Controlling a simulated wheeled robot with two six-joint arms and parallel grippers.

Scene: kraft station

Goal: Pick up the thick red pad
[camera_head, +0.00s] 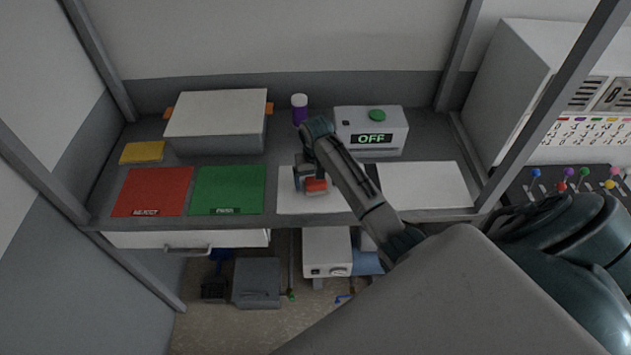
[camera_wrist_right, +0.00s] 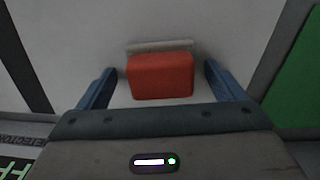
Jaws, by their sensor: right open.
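The thick red pad (camera_head: 315,186) lies on a white sheet (camera_head: 300,204) on the workbench, partly hidden by my right gripper in the head view. It also shows in the right wrist view (camera_wrist_right: 160,76) as a red block with a pale strip along its far side. My right gripper (camera_head: 309,188) is over the pad. In the right wrist view its two blue fingers (camera_wrist_right: 158,82) are open, one on each side of the pad, with a visible gap on both sides. My left gripper is not in view.
Left of the sheet lie a green mat (camera_head: 228,186) and a red reject mat (camera_head: 153,190). Behind stand a grey-white box (camera_head: 215,120), a purple bottle (camera_head: 299,110) and a device reading OFF (camera_head: 371,130). A second white sheet (camera_head: 425,185) lies to the right.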

